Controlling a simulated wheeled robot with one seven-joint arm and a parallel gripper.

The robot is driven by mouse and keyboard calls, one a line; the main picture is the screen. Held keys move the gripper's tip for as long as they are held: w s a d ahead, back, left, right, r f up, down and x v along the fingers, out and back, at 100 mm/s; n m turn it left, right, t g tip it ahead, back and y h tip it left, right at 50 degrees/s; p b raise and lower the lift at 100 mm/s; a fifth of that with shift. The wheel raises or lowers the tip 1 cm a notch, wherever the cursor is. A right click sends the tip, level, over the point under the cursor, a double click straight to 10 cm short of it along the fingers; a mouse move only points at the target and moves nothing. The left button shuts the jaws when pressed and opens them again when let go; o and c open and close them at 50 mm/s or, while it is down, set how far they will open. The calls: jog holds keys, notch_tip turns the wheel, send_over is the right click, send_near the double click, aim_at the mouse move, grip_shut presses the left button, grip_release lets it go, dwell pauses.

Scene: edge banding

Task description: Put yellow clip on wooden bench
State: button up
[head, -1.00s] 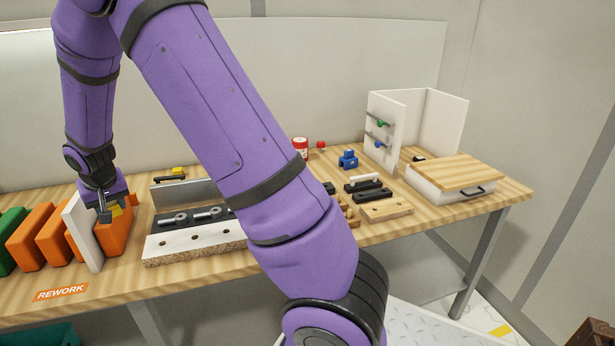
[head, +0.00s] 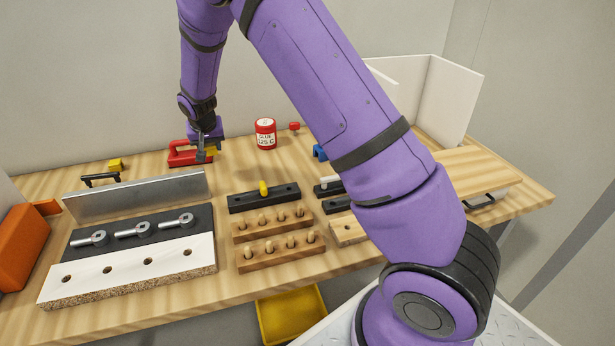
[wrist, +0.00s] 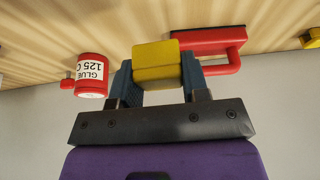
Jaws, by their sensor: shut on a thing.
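My gripper (head: 207,148) is shut on the yellow clip (wrist: 157,64). The clip is a small yellow block between the two blue-grey fingers in the wrist view, and a bit of it shows in the head view (head: 211,151). My gripper points down over the back part of the wooden bench (head: 150,172), just beside a red-handled tool (head: 180,156). The clip looks a little above the bench top; I cannot tell whether it touches.
A red and white glue can (head: 265,134) stands right of my gripper. A metal fence (head: 140,195) with a white drilled board (head: 130,265) is at front left. Wooden peg racks (head: 280,250) and a black block (head: 263,198) are in front. Bare bench lies between.

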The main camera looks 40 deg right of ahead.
aim_at(216, 178)
jog(key=shift+w+f, duration=0.2)
jog(key=shift+f, duration=0.1)
jog(key=f, duration=0.9)
jog(key=shift+a+f, duration=0.2)
jog(key=shift+f, duration=0.2)
jog(key=shift+f, duration=0.1)
jog(key=o, duration=0.9)
